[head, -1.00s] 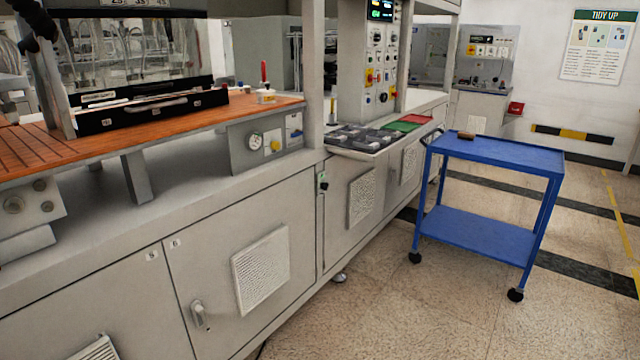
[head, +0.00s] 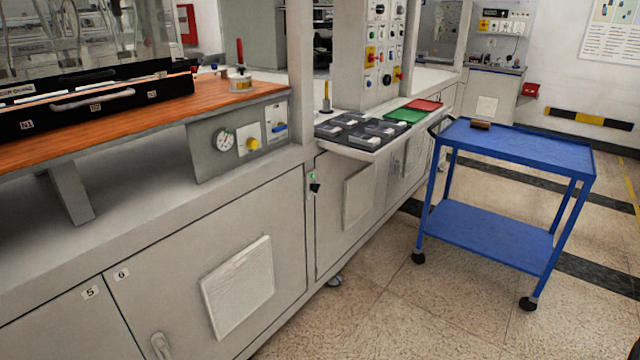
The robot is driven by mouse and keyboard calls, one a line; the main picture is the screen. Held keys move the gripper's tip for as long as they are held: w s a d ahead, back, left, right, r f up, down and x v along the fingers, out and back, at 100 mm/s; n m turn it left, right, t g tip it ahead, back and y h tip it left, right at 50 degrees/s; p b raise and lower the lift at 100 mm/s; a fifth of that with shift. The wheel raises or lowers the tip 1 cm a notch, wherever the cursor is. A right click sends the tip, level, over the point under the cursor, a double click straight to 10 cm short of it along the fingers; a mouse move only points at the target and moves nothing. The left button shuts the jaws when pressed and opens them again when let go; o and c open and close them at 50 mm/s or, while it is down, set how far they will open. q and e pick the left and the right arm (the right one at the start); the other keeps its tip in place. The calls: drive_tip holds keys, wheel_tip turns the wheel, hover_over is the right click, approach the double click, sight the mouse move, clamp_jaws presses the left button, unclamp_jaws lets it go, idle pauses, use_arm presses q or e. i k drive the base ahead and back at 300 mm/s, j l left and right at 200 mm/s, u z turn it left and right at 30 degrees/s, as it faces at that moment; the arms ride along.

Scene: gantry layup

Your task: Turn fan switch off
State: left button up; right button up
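An upright grey control panel (head: 359,60) with several small switches, buttons and knobs stands at the back centre. The labels are too small to read, so I cannot tell which control is the fan switch or how it is set. A grey box (head: 205,165) under the wooden top carries a gauge, a yellow knob and a blue-handled valve.
A blue two-shelf cart (head: 520,148) on castors stands right of the bench, with a small brown block (head: 480,125) on top. A tray of dark parts (head: 345,142) and green (head: 402,115) and red (head: 426,105) mats lie before the panel. Speckled floor (head: 400,310) is open in front.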

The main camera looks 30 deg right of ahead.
sight(315, 187)
drive_tip(key=i+l, duration=0.3)
drive_tip(key=l, duration=0.15)
drive_tip(key=i+l, duration=0.3)
drive_tip(key=l, duration=0.15)
drive_tip(key=i+l, duration=0.6)
drive_tip(key=l, duration=0.25)
drive_tip(key=i+l, duration=0.25)
drive_tip(key=l, duration=0.2)
drive_tip(key=i+u, duration=0.05)
